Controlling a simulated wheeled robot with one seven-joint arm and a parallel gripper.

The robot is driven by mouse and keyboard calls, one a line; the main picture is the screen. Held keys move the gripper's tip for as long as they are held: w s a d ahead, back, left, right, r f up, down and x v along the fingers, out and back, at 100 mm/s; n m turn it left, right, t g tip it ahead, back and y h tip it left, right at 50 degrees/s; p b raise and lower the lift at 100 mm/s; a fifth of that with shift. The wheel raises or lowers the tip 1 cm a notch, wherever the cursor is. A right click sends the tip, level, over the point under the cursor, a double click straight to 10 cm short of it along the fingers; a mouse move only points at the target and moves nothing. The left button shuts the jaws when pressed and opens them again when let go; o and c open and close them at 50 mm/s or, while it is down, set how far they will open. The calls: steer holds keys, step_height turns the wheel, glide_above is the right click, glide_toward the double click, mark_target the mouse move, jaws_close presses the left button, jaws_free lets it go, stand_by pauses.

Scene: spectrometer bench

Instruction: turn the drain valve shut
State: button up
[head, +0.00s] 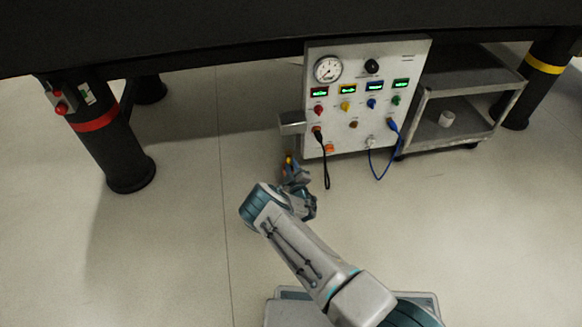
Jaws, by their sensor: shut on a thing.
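The drain valve (289,159) shows as a small yellow and red piece low beside the left edge of the control panel, below a small grey box (292,122). My gripper (291,168) is at the valve and shut on it. The fingers and my wrist hide much of the valve, so the angle of its handle cannot be read.
The control panel (350,136) carries a gauge, lit displays, coloured knobs and hanging black and blue cables (376,165) close right of my gripper. A grey cart (470,133) stands further right. A dark bench hangs over all this, with thick legs (122,165). Floor at left is clear.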

steer(key=shift+n, duration=3.9)
steer(key=o, duration=1)
steer(key=shift+f, duration=0.1)
steer(key=shift+s, duration=0.15)
